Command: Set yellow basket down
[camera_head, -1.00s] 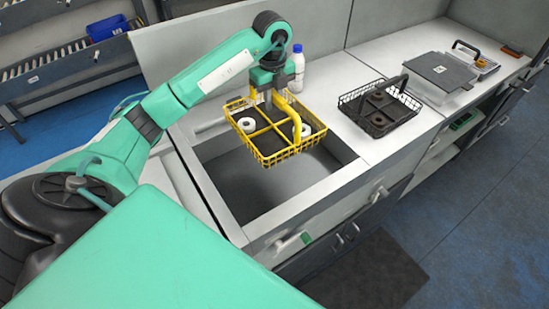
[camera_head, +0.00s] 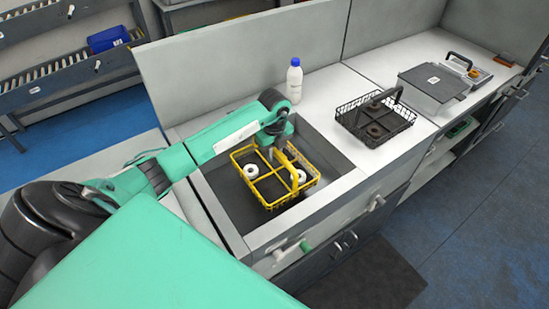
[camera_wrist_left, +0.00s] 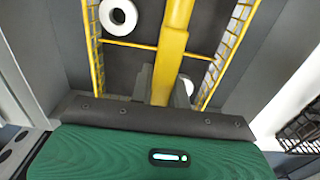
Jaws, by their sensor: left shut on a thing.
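The yellow basket (camera_head: 268,203) is a wire basket with dividers and an arched handle. It sits low inside the recessed grey basin in the counter (camera_head: 222,190). Two white rings lie in its compartments, one at the left (camera_head: 251,171) and one at the right (camera_head: 299,177). My left gripper (camera_head: 273,150) is shut on the basket's handle from above. In the left wrist view the yellow handle (camera_wrist_left: 175,40) runs between the fingers. Whether the basket's underside touches the basin floor cannot be told. My right gripper is not in view.
A black wire basket (camera_head: 358,134) with dark rings stands on the counter to the right. A white bottle (camera_head: 294,82) stands behind the basin. A grey box (camera_head: 433,86) is farther right.

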